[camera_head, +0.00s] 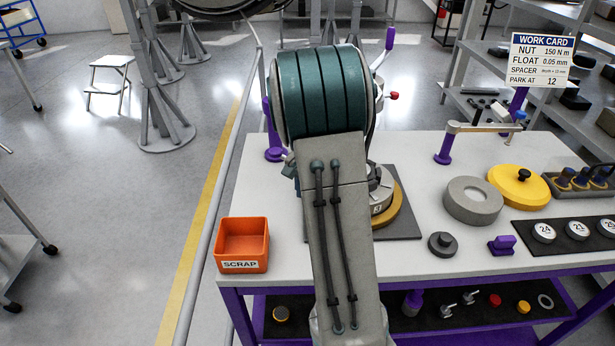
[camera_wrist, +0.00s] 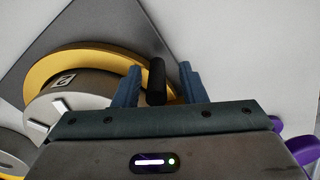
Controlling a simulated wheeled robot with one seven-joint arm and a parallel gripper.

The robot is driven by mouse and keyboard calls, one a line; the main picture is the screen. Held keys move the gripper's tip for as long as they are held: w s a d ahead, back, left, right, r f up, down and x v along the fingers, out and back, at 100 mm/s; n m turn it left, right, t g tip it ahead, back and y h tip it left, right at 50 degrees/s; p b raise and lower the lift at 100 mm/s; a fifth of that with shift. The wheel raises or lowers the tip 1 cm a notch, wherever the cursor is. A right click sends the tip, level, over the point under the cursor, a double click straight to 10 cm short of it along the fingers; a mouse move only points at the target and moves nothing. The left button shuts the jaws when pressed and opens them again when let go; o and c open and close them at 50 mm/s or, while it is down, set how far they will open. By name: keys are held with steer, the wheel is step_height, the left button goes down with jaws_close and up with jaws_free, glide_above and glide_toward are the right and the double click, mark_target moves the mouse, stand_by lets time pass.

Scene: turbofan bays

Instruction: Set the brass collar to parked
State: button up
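The brass collar is a yellow ring (camera_head: 396,212) around the foot of a grey round fixture (camera_head: 381,184) on the bench, partly hidden by my arm in the head view. In the wrist view the collar (camera_wrist: 88,63) curves around a grey drum (camera_wrist: 75,92) with a small marked label. A black upright peg (camera_wrist: 156,80) stands at the collar's edge. My gripper (camera_wrist: 157,84) is open, with one finger on each side of the peg and a visible gap on both sides. The head view hides my gripper behind my arm.
A work card (camera_head: 541,60) reads "PARK AT 12". An orange scrap bin (camera_head: 242,245) stands at the bench's left. Right of the fixture are a grey ring (camera_head: 472,201), a yellow lidded disc (camera_head: 519,187), a dark knob (camera_head: 442,244) and a purple clamp-like piece (camera_head: 502,245).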

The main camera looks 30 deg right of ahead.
step_height(320, 180, up, 13)
steer(key=shift+r, duration=0.15)
steer(key=shift+a, duration=0.2)
stand_by(0.5)
